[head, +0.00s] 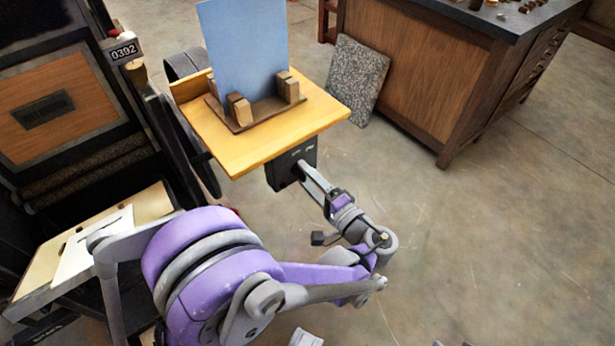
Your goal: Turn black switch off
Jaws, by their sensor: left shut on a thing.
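The black switch box (283,173) hangs under the front edge of a yellow wooden shelf, with small pale markings on its face. My left arm comes in from the lower left and bends back up to the box. My left gripper (306,174) is at the right part of the box's face, its fingers pointing at it and shut on a small part there. The switch lever itself is hidden by the fingers, so its position cannot be told. My right gripper does not show.
The yellow shelf (235,150) carries a blue panel (245,50) held upright by wooden blocks. A dark press with a counter reading 0392 (124,52) stands at the left. A speckled slab (357,80) leans against a wooden cabinet (420,70). The floor at right is clear.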

